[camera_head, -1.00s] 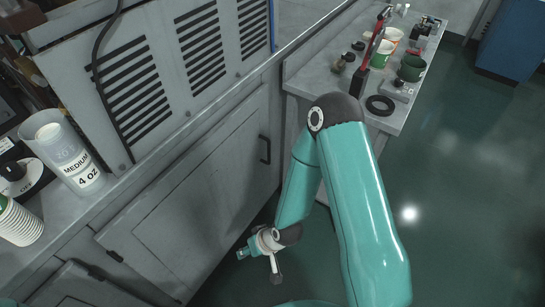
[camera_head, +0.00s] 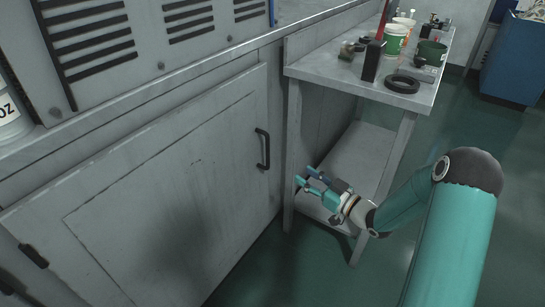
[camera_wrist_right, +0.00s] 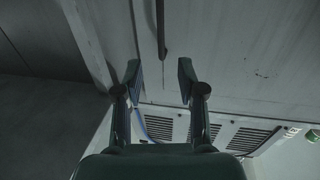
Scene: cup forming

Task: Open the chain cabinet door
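The grey cabinet door (camera_head: 165,190) is shut, with a black vertical bar handle (camera_head: 262,148) near its right edge. My right gripper (camera_head: 304,176) is open and empty. In the head view it is right of the handle and a little lower, apart from it, with its fingers pointing left toward the door. In the right wrist view, the open fingers (camera_wrist_right: 159,76) frame a gap, and the dark handle (camera_wrist_right: 161,30) lies beyond them, roughly in line with that gap. My left gripper is not in view.
A metal side table (camera_head: 350,75) with a lower shelf (camera_head: 345,165) stands right of the cabinet, close to my right gripper. Cups, a black box and a black ring (camera_head: 403,84) sit on it. A vented grey housing (camera_head: 150,50) is above the door. A blue bin (camera_head: 518,60) is far right.

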